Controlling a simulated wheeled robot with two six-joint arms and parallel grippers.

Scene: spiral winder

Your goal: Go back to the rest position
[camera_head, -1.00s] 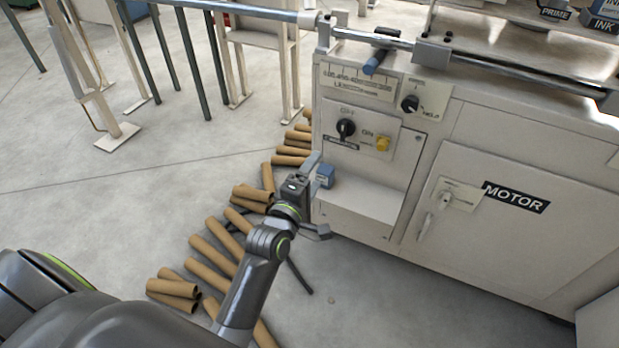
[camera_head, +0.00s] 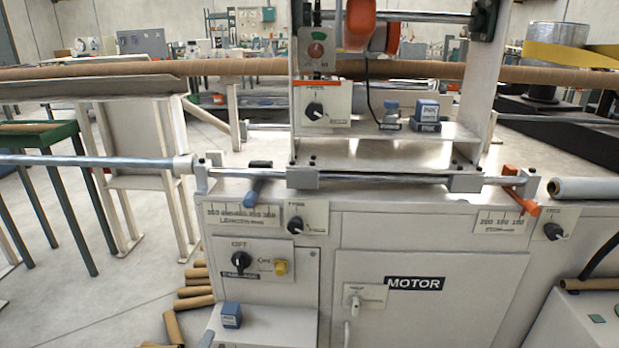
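Neither of my grippers shows in the head view now. The spiral winder's white cabinet (camera_head: 380,240) stands in front of me, with a door labelled MOTOR (camera_head: 412,284). Its panel has a black rotary switch (camera_head: 241,262) and a yellow button (camera_head: 281,267). A small blue box (camera_head: 231,315) sits on the low ledge at the cabinet's lower left. What my grippers hold, if anything, is hidden.
Several brown cardboard tubes (camera_head: 195,290) lie on the floor left of the cabinet. A long brown tube (camera_head: 230,68) runs across the machine. A metal rod (camera_head: 90,161) and a green stand (camera_head: 40,137) are at the left.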

